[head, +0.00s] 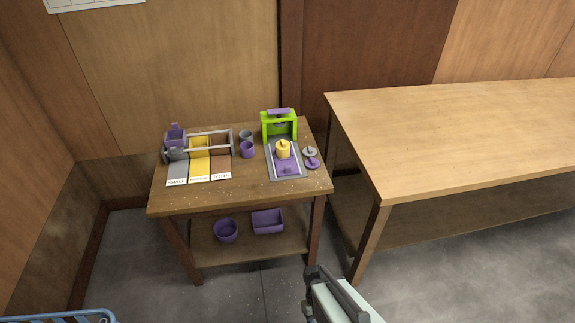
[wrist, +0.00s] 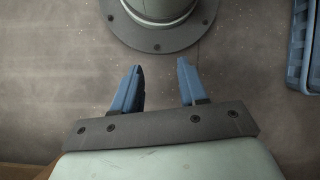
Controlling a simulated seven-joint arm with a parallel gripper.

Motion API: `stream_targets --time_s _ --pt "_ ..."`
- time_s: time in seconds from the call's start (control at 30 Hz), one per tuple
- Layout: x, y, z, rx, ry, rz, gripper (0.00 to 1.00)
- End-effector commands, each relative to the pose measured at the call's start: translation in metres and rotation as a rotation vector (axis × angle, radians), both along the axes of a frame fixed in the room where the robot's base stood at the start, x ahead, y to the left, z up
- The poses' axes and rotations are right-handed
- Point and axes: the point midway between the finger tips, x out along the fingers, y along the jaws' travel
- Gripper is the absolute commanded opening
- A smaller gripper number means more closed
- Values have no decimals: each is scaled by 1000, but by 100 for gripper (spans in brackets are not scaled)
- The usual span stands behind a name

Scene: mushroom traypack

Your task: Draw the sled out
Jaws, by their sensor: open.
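A bright green frame (head: 279,125) with a purple top piece stands at the back right of the small wooden table. A grey base plate (head: 297,174) runs forward from it. On the plate lies a flat purple piece (head: 287,169), which looks like the sled, with a yellow round piece (head: 283,149) just behind or on it; I cannot tell which. My gripper (wrist: 159,85) is open and empty in the wrist view, with floor below its blue fingers. In the head view, part of my arm's end shows at the bottom, well in front of the table.
A rack (head: 198,133) with grey, yellow and brown labelled strips stands left. Cups (head: 247,149) and small discs (head: 312,163) flank the plate. Purple containers (head: 226,230) sit on the lower shelf. A larger table (head: 450,140) stands right; a blue crate (head: 60,317) is at bottom left.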

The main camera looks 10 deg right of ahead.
Motion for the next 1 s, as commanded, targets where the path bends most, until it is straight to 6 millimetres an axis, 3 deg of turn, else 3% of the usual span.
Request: stream_targets --time_s 0.03,0.1,0.47,0.77,1.0 --pt "20 0 4 28 -22 43 43" --pt "43 0 12 68 -47 109 43" --pt "151 -3 65 243 -170 459 43" --pt "234 -6 126 356 -267 767 43" --pt "294 -10 186 427 -336 1026 43"
